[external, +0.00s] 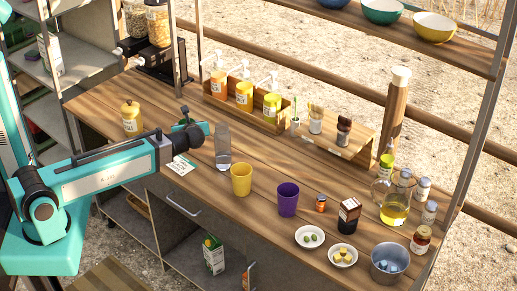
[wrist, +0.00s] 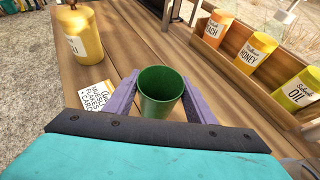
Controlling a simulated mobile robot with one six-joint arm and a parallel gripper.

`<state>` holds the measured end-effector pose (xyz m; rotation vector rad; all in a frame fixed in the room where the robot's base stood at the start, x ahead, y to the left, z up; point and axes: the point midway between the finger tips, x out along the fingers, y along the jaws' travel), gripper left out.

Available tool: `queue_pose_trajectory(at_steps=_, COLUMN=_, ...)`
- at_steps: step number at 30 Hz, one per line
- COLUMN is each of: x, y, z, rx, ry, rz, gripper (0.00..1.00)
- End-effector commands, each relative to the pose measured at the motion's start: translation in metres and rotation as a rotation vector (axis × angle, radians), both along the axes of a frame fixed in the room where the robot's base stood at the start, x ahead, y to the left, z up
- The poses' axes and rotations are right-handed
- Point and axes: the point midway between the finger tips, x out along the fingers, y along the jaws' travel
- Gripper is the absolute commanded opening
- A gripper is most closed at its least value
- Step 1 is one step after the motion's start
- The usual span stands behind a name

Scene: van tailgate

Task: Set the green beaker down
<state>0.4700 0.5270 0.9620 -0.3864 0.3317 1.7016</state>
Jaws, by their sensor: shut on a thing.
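The green beaker (wrist: 160,104) is upright between the two purple fingers of my gripper (wrist: 159,79) in the wrist view. The fingers are shut on its sides, and it looks empty. In the external view my gripper (external: 188,125) is over the left part of the wooden counter (external: 100,105). The beaker is mostly or wholly hidden there by the gripper. I cannot tell whether its base touches the counter.
A yellow bottle (external: 131,118) and a printed card (external: 181,166) are near my gripper. A clear glass (external: 222,150), yellow cup (external: 241,180) and purple cup (external: 288,200) stand to the right. A wooden box (external: 270,122) of pump bottles is behind.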

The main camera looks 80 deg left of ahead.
Motion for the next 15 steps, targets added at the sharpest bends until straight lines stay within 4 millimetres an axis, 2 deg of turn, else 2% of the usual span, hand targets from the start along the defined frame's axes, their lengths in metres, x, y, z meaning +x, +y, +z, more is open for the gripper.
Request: queue_pose_trajectory(at_steps=15, x=0.0, y=0.0, z=-0.033, rx=0.0, ry=0.001, rz=0.0, gripper=0.28)
